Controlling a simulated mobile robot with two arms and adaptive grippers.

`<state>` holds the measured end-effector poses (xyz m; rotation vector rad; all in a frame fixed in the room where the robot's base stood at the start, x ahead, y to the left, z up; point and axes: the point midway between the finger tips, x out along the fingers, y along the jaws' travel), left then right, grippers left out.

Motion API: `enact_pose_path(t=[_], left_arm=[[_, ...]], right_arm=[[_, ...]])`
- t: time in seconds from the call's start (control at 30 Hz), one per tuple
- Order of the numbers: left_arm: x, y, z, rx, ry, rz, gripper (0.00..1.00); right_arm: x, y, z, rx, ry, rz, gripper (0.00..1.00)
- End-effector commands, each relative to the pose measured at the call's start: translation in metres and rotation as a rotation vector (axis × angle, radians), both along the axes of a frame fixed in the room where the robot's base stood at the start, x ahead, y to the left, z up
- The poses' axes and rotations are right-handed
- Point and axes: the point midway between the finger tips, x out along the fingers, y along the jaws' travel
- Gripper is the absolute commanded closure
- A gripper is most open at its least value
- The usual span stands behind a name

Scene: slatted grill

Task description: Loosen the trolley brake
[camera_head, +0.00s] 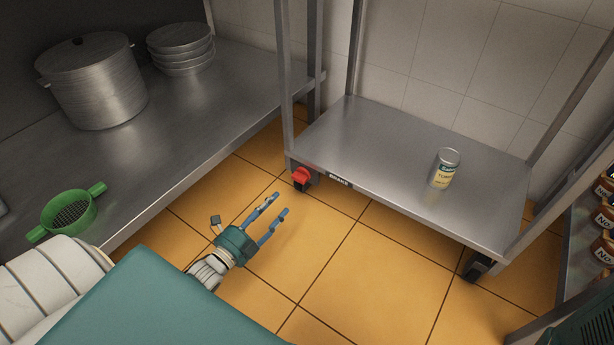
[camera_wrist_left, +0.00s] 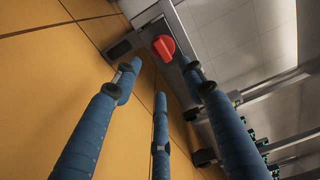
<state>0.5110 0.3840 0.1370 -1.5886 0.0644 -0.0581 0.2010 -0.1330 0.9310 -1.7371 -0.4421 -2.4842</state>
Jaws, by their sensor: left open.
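The steel trolley (camera_head: 385,165) stands against the tiled wall in the head view. Its red brake knob (camera_head: 301,178) sits at the near left corner, beside a dark label reading BRAKE (camera_head: 339,181). The red knob also shows in the left wrist view (camera_wrist_left: 163,47), past the fingertips. My left gripper (camera_head: 281,203) is open and empty, low over the floor. Its fingers point at the knob and are apart from it. The blue fingers spread wide in the left wrist view (camera_wrist_left: 162,85). My right gripper is not in view.
A steel counter (camera_head: 185,120) on the left holds a big pot (camera_head: 97,85), stacked plates (camera_head: 181,50) and a green strainer (camera_head: 69,213). A rack with jars (camera_head: 604,220) is at the right. The orange floor (camera_head: 350,270) is clear.

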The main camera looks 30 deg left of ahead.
Motion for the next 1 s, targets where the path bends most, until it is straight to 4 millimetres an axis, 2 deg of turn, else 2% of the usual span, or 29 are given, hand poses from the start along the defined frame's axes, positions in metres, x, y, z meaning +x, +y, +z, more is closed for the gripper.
enact_pose_path(t=[0.17, 0.5, 0.7, 1.0], left_arm=[[0.011, -0.001, -0.002, 0.004, -0.005, -0.002, 0.58], [0.073, -0.006, -0.004, 0.003, -0.007, -0.002, 0.58], [0.099, -0.008, -0.003, 0.003, -0.004, -0.001, 0.58], [0.108, -0.008, 0.0, 0.002, -0.001, -0.001, 0.58]], right_arm=[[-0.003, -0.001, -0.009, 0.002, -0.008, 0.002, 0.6], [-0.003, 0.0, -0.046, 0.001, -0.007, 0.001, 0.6], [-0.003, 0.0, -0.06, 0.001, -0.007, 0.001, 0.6], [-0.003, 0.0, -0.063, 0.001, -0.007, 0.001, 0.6]])
